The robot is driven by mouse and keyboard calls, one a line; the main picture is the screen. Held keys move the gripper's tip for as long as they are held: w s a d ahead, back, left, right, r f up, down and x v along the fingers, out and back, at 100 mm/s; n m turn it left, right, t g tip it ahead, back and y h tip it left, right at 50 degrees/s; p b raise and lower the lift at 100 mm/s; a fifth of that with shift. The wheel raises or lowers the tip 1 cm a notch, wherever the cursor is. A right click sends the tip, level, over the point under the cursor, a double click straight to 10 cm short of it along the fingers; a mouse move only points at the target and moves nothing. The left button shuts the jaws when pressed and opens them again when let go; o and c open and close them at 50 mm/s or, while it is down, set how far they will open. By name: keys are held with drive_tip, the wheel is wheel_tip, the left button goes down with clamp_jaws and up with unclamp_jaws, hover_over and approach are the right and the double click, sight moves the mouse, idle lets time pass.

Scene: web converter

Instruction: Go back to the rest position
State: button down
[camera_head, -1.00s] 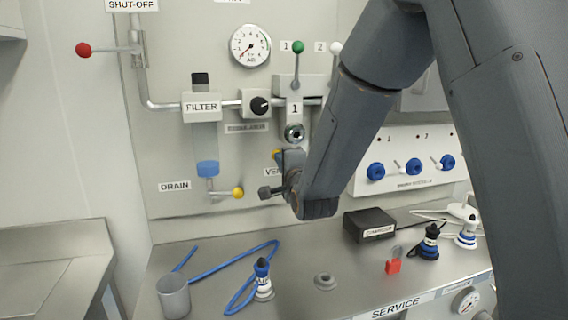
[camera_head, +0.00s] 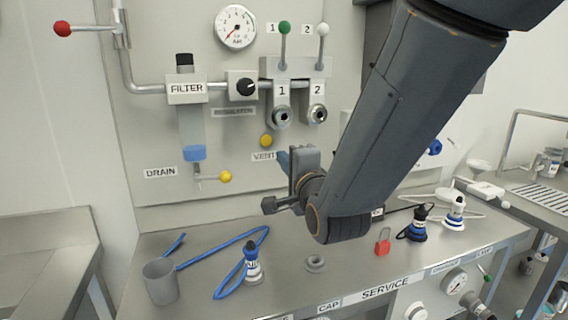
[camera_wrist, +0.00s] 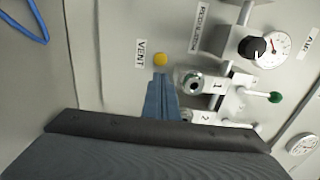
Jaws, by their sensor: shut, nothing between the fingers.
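My gripper (camera_head: 285,165) is in front of the panel, in the middle of the head view, above the steel bench (camera_head: 200,285). Its fingers look shut and hold nothing. I cannot tell the gap between the fingertips and the panel. My arm comes down from the upper right and hides part of the panel.
On the bench stand a grey cup (camera_head: 161,282), a blue hose (camera_head: 225,245), a blue-and-white connector (camera_head: 252,264), a grey ring (camera_head: 316,263), a red padlock (camera_head: 382,243) and two more connectors at right. Levers and a gauge (camera_head: 236,27) project from the panel. Another bench (camera_head: 545,190) stands at right.

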drive_tip(key=shift+s, duration=0.1)
drive_tip(key=s+d+f+n+g+h, duration=0.2)
drive_tip(key=s+d+f+n+g, duration=0.15)
drive_tip(key=d+f, duration=0.35)
drive_tip(key=s+d+f+n+g+h, duration=0.25)
drive_tip(key=d+f+n+g, duration=0.2)
drive_tip(key=f, duration=0.45)
drive_tip(key=s+d+f+n+g, duration=0.2)
drive_tip(key=s+f+n+g, duration=0.1)
drive_tip(key=s, duration=0.5)
drive_tip(key=s+d+f+n+g, duration=0.3)
drive_tip(key=s+f+g, duration=0.1)
drive_tip(key=s, duration=0.4)
drive_tip(key=shift+s+d+f+n+g, duration=0.2)
drive_tip(key=shift+f+n+g, duration=0.15)
drive_tip(key=shift+g, duration=0.55)
